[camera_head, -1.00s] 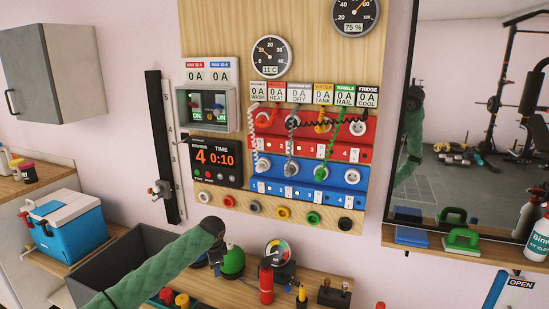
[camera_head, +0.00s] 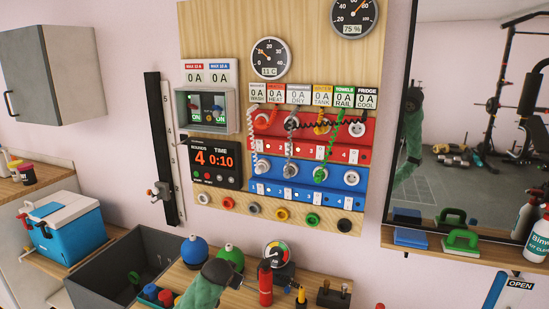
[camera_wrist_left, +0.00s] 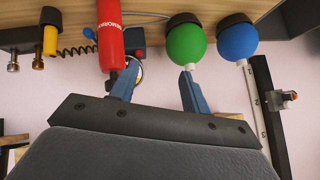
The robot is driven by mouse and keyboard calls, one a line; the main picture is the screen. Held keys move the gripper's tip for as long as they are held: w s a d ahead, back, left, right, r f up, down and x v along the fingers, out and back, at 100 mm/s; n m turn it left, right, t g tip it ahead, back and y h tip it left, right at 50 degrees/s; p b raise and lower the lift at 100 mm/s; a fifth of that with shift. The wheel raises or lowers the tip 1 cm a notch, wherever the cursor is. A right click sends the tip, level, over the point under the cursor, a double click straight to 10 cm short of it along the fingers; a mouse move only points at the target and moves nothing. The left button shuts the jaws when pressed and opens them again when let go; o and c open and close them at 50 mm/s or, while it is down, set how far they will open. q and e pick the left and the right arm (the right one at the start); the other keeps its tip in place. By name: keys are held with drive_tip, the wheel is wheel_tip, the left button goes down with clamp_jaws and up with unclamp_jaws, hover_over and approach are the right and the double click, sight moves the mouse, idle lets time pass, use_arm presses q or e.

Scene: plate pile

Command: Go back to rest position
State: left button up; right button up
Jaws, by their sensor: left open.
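My left arm (camera_head: 203,288) comes in low at the bottom middle of the head view, in a green sleeve with a dark end; its fingers are not clear there. In the left wrist view my left gripper (camera_wrist_left: 158,80) shows two blue fingers spread apart with nothing between them. A red cylinder (camera_wrist_left: 110,40) and a green ball (camera_wrist_left: 186,44) appear beyond the fingertips, with a blue ball (camera_wrist_left: 237,41) to the right. My right gripper is in neither view.
A wooden shelf (camera_head: 330,299) carries the red cylinder (camera_head: 265,283), green ball (camera_head: 231,257) and blue ball (camera_head: 194,250). A grey bin (camera_head: 92,280) stands left of it. The wall panel (camera_head: 310,40) holds plugs and sockets. A mirror (camera_head: 470,60) hangs right.

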use_arm(q)
drive_tip(key=s+f+n+g, duration=0.1)
drive_tip(key=s+f+g, duration=0.1)
drive_tip(key=s+f, duration=1)
drive_tip(key=s+a+f+n+g, duration=0.1)
drive_tip(key=s+f+g, duration=0.2)
drive_tip(key=s+f, duration=0.9)
drive_tip(key=s+f+n+g, duration=0.2)
drive_tip(key=s+f, duration=1)
drive_tip(key=s, duration=1.7)
drive_tip(key=shift+s+a+f, duration=0.2)
drive_tip(key=shift+a+f, duration=0.1)
drive_tip(key=shift+f, duration=0.05)
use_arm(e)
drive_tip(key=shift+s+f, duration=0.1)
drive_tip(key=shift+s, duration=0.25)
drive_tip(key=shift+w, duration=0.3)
